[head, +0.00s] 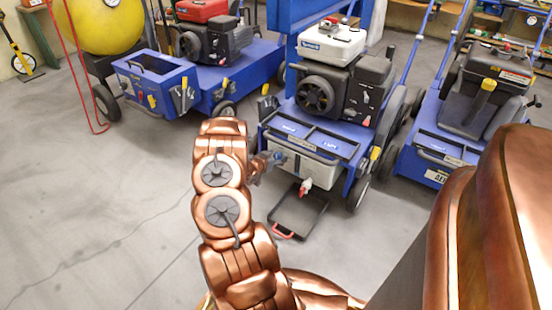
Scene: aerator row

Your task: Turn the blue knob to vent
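The blue knob (279,155) is small and sits on the left part of the front of a grey box (312,171), low on the middle blue machine (352,153). My gripper (268,161) is at the left end of that box, right beside the knob in the picture. My copper-coloured arm hides part of the gripper. I cannot tell whether the fingers touch the knob or whether they are open or shut. The knob's marks and its vent position are too small to read.
A red-and-white spout (306,187) hangs under the grey box. A black tray (299,222) with a red handle lies on the floor below. Blue machines stand at left (220,75) and right (432,150). The floor (90,220) at left is clear.

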